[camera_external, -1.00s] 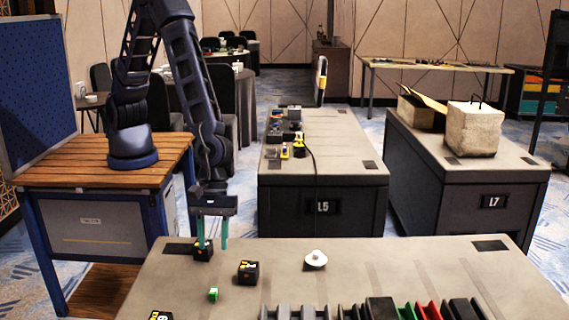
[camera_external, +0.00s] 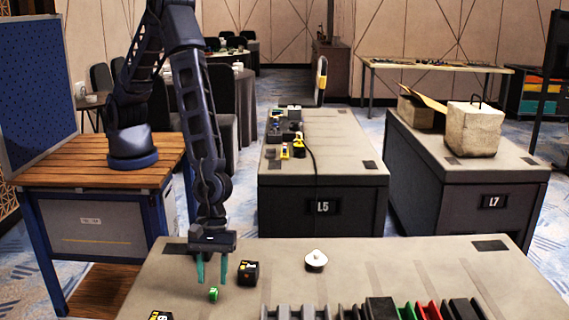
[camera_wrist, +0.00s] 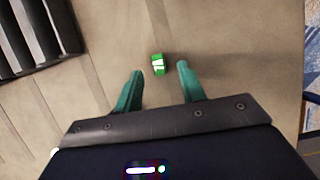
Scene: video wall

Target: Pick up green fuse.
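The green fuse (camera_external: 213,294) is a small bright green block with a white patch, lying on the grey table top (camera_external: 400,262). In the wrist view the fuse (camera_wrist: 158,64) lies just beyond the fingertips, roughly between their lines. My gripper (camera_external: 212,284) points down over the table close to the fuse, its two teal fingers apart and nothing between them. In the wrist view my gripper (camera_wrist: 160,70) is also open and empty. I cannot tell exactly how high the fingertips are above the table.
A black cube with yellow marks (camera_external: 248,273) stands close right of my gripper. A dark slotted rack (camera_wrist: 35,35) shows upper left in the wrist view.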

